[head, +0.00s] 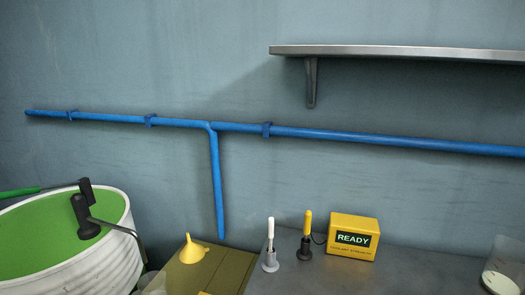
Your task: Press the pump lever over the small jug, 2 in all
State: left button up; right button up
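The pump lever has a green grip (20,191) at the left edge and a dark rod running to the black pump head (86,190). The lever lies nearly level, and its grip end is cut off by the frame. The black pump body (84,216) stands on a large white drum (98,268) with a green top. A dark spout (118,228) reaches right from the pump and bends down past the drum's rim. A pale rim (152,284) shows low beneath the spout, perhaps the small jug; most of it is hidden or cut off. Neither gripper is in view.
A yellow funnel (192,251) sits on an olive box (226,272). On the grey top (400,274) stand a white-handled tool (270,245), a yellow-handled tool (306,236), a yellow box (352,237) reading READY and a clear container (503,268). A shelf (400,51) hangs above.

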aim_at(7, 195)
jog(key=u, duration=0.85)
jog(key=k, duration=0.65)
jog(key=z, duration=0.7)
jog(key=i, duration=1)
jog(key=u, duration=0.45)
